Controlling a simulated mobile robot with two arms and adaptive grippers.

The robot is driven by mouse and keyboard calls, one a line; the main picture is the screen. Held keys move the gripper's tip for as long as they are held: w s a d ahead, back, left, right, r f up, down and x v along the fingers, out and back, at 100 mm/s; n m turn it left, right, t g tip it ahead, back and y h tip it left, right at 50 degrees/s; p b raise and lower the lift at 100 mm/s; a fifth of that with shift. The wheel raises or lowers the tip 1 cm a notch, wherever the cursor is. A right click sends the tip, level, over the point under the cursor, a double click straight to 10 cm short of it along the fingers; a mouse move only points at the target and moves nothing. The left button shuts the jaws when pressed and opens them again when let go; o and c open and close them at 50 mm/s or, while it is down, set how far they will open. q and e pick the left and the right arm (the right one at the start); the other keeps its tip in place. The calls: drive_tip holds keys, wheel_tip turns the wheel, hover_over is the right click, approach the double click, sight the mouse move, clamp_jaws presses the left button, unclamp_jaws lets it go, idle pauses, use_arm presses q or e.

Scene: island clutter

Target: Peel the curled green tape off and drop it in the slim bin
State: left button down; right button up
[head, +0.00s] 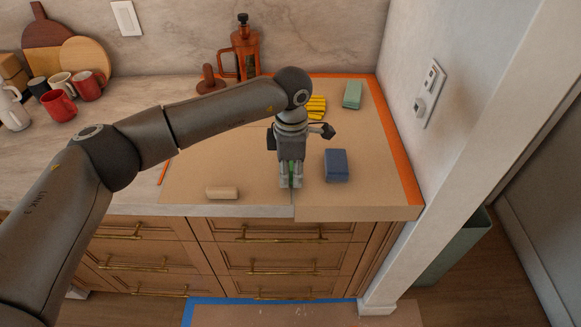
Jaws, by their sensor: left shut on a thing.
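My left gripper (291,184) points down over the front part of the brown paper sheet on the counter. It is shut on the green tape (291,171), of which only a small green patch shows between the fingers. The fingers hide the rest, so I cannot tell its curl or whether it still touches the paper. A grey-green bin (455,248), likely the slim bin, stands on the floor at the right, beyond the counter's end and partly hidden by the white post. My right gripper is not in view.
A blue block (336,166) lies just right of the gripper, and a beige block (222,193) lies left. Yellow (316,107) and green (352,94) items lie behind. Orange tape (396,150) edges the brown paper (240,160). A French press (245,50) and mugs (60,105) stand farther back.

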use_arm(q)
drive_tip(key=shift+r+p, duration=0.3)
drive_tip(key=shift+r, duration=1.05)
drive_tip(key=s+a+r+m, duration=0.1)
drive_tip(key=s+a+m, duration=1.7)
drive_tip(key=a, duration=0.1)
drive_tip(key=shift+r, duration=0.1)
